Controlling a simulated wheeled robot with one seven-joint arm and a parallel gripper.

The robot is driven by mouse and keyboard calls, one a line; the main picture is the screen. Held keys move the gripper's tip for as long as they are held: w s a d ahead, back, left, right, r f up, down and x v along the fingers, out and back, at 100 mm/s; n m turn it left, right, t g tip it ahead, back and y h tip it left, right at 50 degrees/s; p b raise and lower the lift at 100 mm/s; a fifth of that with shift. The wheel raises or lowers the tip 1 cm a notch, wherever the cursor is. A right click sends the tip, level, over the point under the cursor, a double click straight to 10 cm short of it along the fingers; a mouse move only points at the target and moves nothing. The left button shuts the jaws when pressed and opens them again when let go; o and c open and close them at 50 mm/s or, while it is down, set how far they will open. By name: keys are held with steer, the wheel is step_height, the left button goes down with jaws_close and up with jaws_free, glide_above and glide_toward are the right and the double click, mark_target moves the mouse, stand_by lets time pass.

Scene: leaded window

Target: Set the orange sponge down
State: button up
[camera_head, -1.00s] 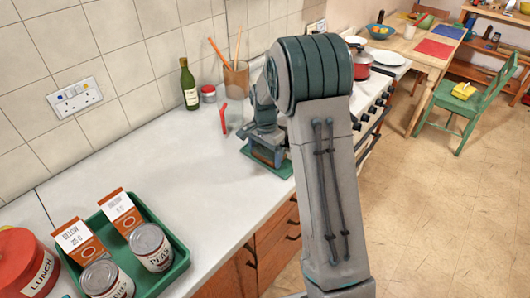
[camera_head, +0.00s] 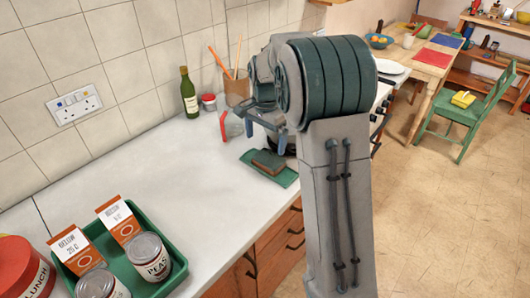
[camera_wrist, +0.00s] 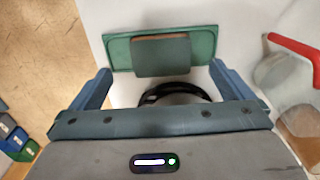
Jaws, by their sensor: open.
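The orange sponge (camera_head: 268,161), with a dark green top face and a brownish-orange side, lies on a small green tray (camera_head: 286,179) on the counter. In the wrist view the sponge (camera_wrist: 162,58) shows mostly its dark green face, lying flat on the tray (camera_wrist: 118,54). My gripper (camera_head: 262,122) is above the sponge and apart from it. In the wrist view my gripper (camera_wrist: 160,73) has its fingers wide apart, with nothing held between them.
A clear jug with a red handle (camera_head: 225,125) stands left of the tray, near a bottle (camera_head: 189,92) and utensil pot (camera_head: 237,86). A dark ring-shaped thing (camera_wrist: 172,91) is close by. A larger green tray (camera_head: 180,268) holds cans and cartons. The counter between is clear.

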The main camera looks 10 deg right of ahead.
steer(key=s+r+n+t, duration=0.1)
steer(key=s+r+n, duration=0.1)
steer(key=s+r, duration=0.3)
steer(key=s+r+n, duration=0.3)
steer(key=s, duration=0.4)
steer(key=s+f+n+t, duration=0.2)
steer(key=s+n, duration=0.4)
steer(key=s, duration=1)
steer(key=shift+s+a+f, duration=0.3)
steer(key=shift+f, duration=0.1)
